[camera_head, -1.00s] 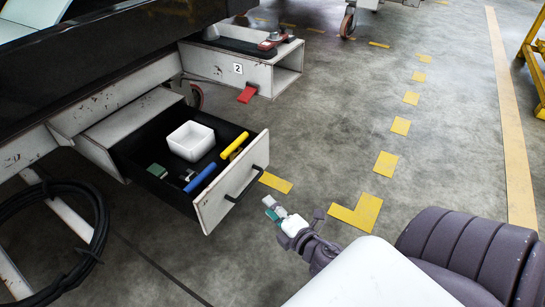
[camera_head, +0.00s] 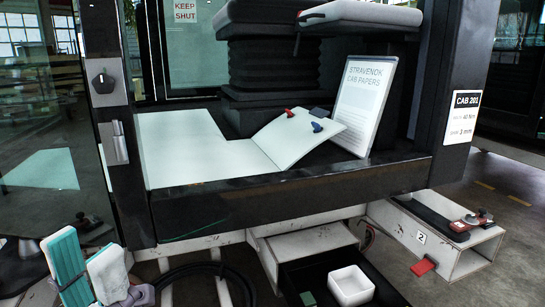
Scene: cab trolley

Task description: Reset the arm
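My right gripper is not in view. The open drawer (camera_head: 391,293) is at the bottom, cut off by the picture edge. In it are a white square bowl (camera_head: 350,286) and a small green item (camera_head: 308,298).
The cab ledge (camera_head: 290,205) holds an open booklet (camera_head: 298,138) with red and blue clips on it. A papers board (camera_head: 365,105) leans behind. A black cable (camera_head: 205,270) hangs below. A grey step box (camera_head: 470,255) with a red tab (camera_head: 423,267) stands at right.

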